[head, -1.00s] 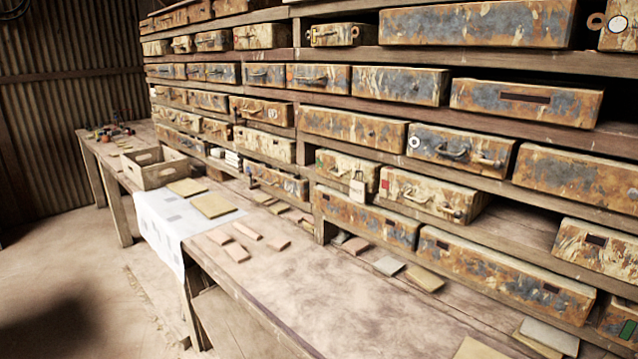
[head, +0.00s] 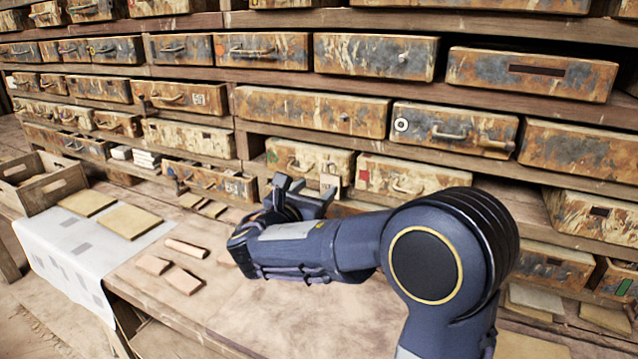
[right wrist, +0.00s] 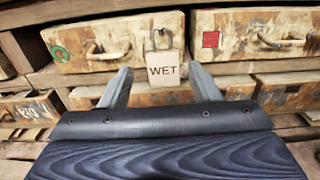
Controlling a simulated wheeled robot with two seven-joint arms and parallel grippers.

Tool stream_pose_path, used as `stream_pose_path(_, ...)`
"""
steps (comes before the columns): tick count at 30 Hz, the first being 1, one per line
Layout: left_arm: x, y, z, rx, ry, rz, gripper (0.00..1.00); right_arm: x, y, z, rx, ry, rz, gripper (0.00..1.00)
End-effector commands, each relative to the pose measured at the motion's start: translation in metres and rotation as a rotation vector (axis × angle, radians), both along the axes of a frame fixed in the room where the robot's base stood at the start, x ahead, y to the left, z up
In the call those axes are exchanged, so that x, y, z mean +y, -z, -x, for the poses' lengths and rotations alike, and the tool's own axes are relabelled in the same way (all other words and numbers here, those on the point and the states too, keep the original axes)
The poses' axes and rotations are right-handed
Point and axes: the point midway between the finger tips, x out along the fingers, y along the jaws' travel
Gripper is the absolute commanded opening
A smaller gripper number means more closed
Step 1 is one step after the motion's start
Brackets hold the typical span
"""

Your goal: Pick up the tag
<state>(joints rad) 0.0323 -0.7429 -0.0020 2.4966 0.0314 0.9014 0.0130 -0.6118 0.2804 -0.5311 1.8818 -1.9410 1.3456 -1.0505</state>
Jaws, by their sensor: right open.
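The tag (right wrist: 163,71) is a small pale plate lettered "WET". It hangs by a loop from the front of a rusty cream drawer (right wrist: 105,38). In the head view the tag (head: 330,181) shows just beyond my right gripper (head: 303,190). In the right wrist view my right gripper (right wrist: 160,82) is open, with one finger to each side of the tag as seen from there. The fingers look short of the tag, not closed on it; the exact gap cannot be told. My left gripper is not in view.
Rusty drawers fill the shelves behind and around the tag. Below, the wooden bench (head: 215,300) carries several clay tiles (head: 184,280), a white cloth (head: 60,262) and an open wooden crate (head: 45,185). The front middle of the bench is clear.

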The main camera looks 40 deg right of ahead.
Motion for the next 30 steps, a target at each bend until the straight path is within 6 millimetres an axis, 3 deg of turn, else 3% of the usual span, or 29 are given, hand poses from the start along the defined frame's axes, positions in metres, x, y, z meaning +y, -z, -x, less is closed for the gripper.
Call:
stream_pose_path(10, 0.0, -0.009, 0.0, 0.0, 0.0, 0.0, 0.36, -0.045, 0.004, -0.019, 0.0, 0.002, -0.002, 0.56)
stream_pose_path(20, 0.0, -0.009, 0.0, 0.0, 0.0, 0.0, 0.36, -0.052, 0.004, -0.023, 0.0, -0.001, -0.004, 0.56)
stream_pose_path(28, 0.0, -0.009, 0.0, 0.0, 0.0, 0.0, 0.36, -0.052, 0.004, -0.023, -0.001, -0.001, -0.004, 0.24)
stream_pose_path(30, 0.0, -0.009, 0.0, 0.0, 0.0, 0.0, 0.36, -0.052, 0.004, -0.023, -0.001, -0.001, -0.004, 0.23)
